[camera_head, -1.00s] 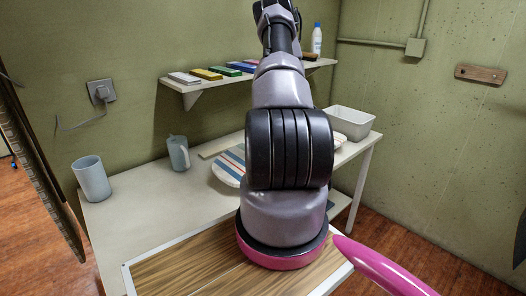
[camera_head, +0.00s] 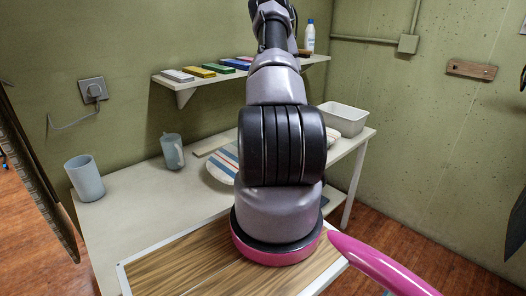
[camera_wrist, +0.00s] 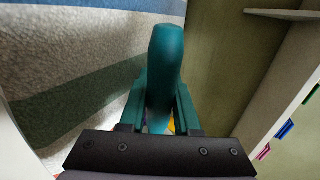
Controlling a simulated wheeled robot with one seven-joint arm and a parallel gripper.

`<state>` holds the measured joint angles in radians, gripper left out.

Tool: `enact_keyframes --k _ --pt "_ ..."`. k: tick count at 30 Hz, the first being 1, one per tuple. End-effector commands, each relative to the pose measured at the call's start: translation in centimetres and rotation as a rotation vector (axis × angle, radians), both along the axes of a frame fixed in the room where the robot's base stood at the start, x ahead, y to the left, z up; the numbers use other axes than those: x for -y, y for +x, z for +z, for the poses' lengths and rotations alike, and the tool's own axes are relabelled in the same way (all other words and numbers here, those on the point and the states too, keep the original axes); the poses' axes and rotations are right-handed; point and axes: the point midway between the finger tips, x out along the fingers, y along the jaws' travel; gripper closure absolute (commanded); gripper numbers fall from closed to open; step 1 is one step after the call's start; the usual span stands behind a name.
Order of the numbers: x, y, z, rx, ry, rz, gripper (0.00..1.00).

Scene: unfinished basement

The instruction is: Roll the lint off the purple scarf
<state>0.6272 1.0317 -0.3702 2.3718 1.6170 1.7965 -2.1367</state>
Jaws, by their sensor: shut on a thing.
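My gripper (camera_wrist: 163,100) is at the bottom middle of the wrist view, shut on a rounded teal handle-like thing (camera_wrist: 166,55) that stands up between its fingers. Whether this is a lint roller I cannot tell; no roller head shows. The purple scarf is not seen in either view. In the head view my arm hides the gripper and the middle of the table. A padded striped board (camera_head: 222,164) lies on the table, partly behind my arm. A striped cloth surface (camera_wrist: 75,75) fills the left of the wrist view.
The table's left part is mostly clear.

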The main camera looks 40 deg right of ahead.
Motion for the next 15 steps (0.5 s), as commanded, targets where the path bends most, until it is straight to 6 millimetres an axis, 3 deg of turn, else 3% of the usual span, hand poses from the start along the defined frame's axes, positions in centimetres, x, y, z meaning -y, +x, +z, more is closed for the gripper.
enact_keyframes --k 15 --pt "-0.3 2.7 0.0 0.001 0.0 0.001 1.0"
